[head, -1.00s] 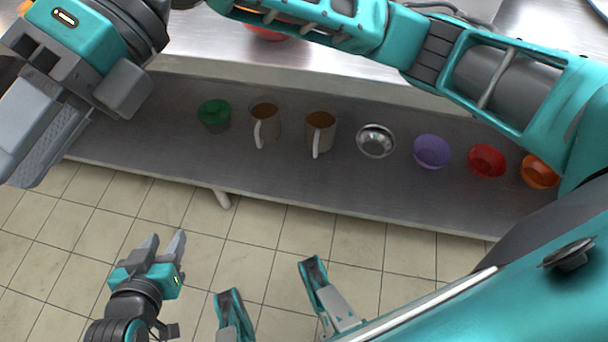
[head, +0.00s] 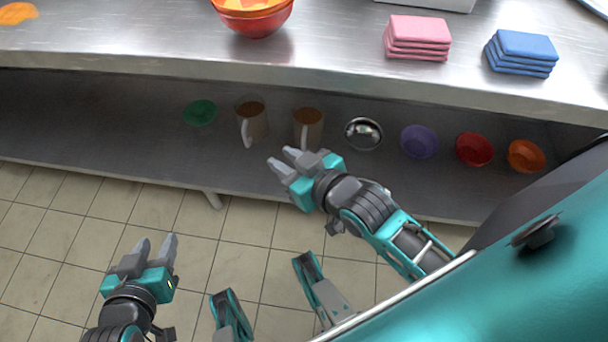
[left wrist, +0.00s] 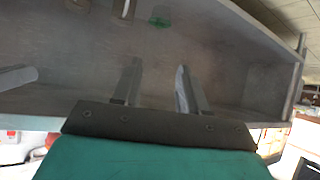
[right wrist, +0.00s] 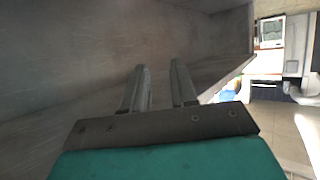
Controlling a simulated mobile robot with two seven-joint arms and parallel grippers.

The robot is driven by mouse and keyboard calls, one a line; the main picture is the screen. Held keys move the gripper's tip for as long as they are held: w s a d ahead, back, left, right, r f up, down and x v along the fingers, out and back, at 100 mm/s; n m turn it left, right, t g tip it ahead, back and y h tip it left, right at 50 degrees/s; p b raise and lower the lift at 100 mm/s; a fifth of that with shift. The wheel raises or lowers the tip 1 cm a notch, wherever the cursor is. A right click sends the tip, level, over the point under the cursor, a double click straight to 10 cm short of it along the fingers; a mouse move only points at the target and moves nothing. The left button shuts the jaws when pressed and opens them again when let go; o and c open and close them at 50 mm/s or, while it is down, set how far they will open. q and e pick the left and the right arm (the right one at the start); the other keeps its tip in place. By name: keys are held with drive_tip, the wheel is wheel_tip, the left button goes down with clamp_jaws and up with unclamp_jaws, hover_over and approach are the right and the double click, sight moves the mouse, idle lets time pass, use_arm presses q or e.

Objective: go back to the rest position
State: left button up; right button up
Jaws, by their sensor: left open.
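My left gripper (head: 156,243) is over the tiled floor at the lower left of the head view. Its fingers stand apart with nothing between them, as the left wrist view (left wrist: 157,88) also shows. My right gripper (head: 282,158) is in front of the lower shelf, near the right mug (head: 309,122) in the picture. Its fingers show a gap with nothing in it in the right wrist view (right wrist: 159,85). I cannot tell how far it is from the mug or the shelf edge.
The counter above holds stacked bowls (head: 252,22), pink (head: 417,38) and blue (head: 521,53) stacks. Floor in front is clear.

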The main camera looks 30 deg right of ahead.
drive_tip(key=shift+m+g+h, duration=0.3)
drive_tip(key=shift+m+g, duration=0.1)
drive_tip(key=shift+g, duration=0.5)
drive_tip(key=s+f, duration=0.1)
drive_tip(key=s+d+f, duration=0.2)
drive_tip(key=s+f, duration=0.1)
use_arm(q)
drive_tip(key=shift+r, duration=0.1)
use_arm(e)
drive_tip(key=shift+r, duration=0.15)
use_arm(q)
drive_tip(key=s+a+r+y+p, duration=0.1)
drive_tip(key=a+r+p, duration=0.2)
drive_tip(key=r+p, duration=0.9)
drive_tip(key=p, duration=0.5)
drive_tip(key=shift+s+a, duration=0.2)
drive_tip(key=shift+s, duration=0.15)
use_arm(e)
drive_tip(key=s+d+r+h, duration=0.1)
drive_tip(key=d+r, duration=0.2)
drive_tip(key=r, duration=0.9)
drive_tip(key=shift+s, duration=0.35)
use_arm(q)
drive_tip(key=shift+f, duration=0.1)
use_arm(e)
drive_tip(key=shift+d, duration=0.1)
use_arm(q)
drive_tip(key=shift+d, duration=0.1)
